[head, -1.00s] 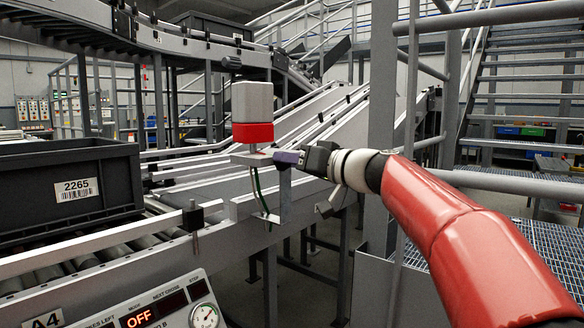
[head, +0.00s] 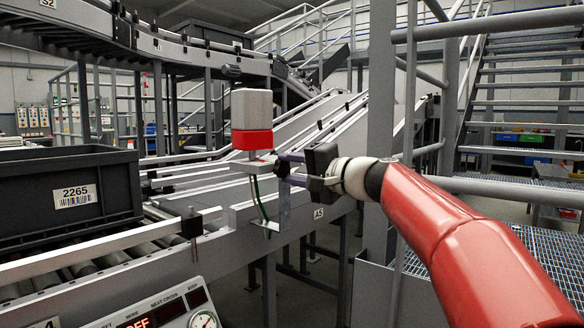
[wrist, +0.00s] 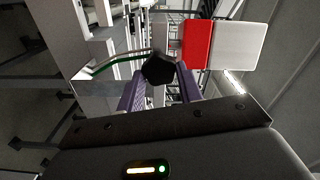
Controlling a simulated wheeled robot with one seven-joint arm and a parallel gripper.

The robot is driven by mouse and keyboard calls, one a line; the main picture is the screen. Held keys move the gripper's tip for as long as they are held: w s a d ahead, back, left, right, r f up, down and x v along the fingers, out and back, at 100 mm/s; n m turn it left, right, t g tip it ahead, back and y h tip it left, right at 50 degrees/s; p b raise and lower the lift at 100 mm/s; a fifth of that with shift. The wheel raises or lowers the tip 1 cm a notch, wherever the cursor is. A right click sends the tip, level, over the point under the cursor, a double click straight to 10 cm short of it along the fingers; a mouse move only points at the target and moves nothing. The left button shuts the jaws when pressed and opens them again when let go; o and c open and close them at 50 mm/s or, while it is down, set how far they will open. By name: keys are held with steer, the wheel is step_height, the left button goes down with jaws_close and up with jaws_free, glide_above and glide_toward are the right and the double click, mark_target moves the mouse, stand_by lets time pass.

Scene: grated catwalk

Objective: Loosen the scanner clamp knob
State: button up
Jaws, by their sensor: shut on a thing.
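The scanner (head: 252,120), a box with a light grey top and red lower part, stands upright on a pale bracket (head: 252,166) beside the conveyor. It lies sideways in the wrist view (wrist: 222,45). The dark faceted clamp knob (wrist: 158,68) is between the purple fingers of my gripper (wrist: 159,85), which is shut on it. In the head view my gripper (head: 284,169) reaches the bracket from the right, and its fingers mostly hide the knob. A green cable (head: 258,198) hangs below the scanner.
A dark crate (head: 70,190) labelled 2265 sits on the rollers at left. A control panel (head: 165,305) is at the lower left. A grey post (head: 382,110) and handrails stand close behind my arm. Metal stairs (head: 525,100) rise at right.

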steer(key=m+p, duration=0.1)
steer(key=m, duration=0.3)
steer(key=shift+m, duration=0.3)
steer(key=shift+f+m+p, duration=0.1)
steer(key=shift+m+p, duration=0.95)
steer(key=shift+m, duration=0.95)
steer(key=o, duration=1)
steer(key=v, duration=0.7)
steer(key=shift+s+d+b, duration=0.25)
steer(key=shift+d+b, duration=0.1)
steer(key=shift+b, duration=0.05)
